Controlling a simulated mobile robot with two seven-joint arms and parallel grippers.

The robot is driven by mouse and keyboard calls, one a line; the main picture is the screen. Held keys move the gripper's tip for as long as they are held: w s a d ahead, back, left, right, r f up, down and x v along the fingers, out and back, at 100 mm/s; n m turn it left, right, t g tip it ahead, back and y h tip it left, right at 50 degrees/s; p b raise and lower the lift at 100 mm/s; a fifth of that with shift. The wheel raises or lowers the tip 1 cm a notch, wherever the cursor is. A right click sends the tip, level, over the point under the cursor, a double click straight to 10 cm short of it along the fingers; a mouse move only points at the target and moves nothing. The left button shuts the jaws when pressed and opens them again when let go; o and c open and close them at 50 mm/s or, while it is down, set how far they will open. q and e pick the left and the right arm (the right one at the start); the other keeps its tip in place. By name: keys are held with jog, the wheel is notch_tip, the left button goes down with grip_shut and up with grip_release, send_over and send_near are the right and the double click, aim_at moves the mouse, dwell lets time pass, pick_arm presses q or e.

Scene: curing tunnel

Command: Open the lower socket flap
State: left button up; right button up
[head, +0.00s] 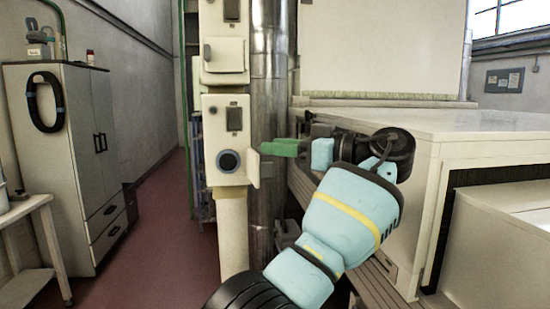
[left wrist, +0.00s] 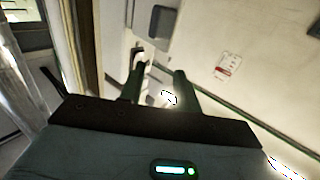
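The lower socket box (head: 212,120) is cream and sits on the post, with a dark switch at its top. Its round blue-rimmed socket (head: 229,161) is uncovered. The lower socket flap (head: 253,168) stands out from the box's right edge, seen nearly edge-on, swung open. My left gripper (head: 279,148) is just right of the box, above and beside the flap, its green fingers pointing left. In the left wrist view the two fingers (left wrist: 160,84) are apart with nothing clearly between them. I cannot tell whether a finger touches the flap. My right gripper is not in view.
An upper socket box with its flap (head: 224,55) down is above. A metal pipe (head: 270,85) runs beside the boxes. A large cream machine housing (head: 440,122) stands to the right. A grey cabinet (head: 60,175) stands at left; the red floor between is clear.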

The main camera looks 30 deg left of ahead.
pick_arm(q)
jog(key=s+d+r+b, duration=0.1)
jog(key=s+d, duration=0.4)
jog(key=s, duration=0.7)
jog(key=shift+s+r+b, duration=0.15)
jog(key=shift+b, duration=0.2)
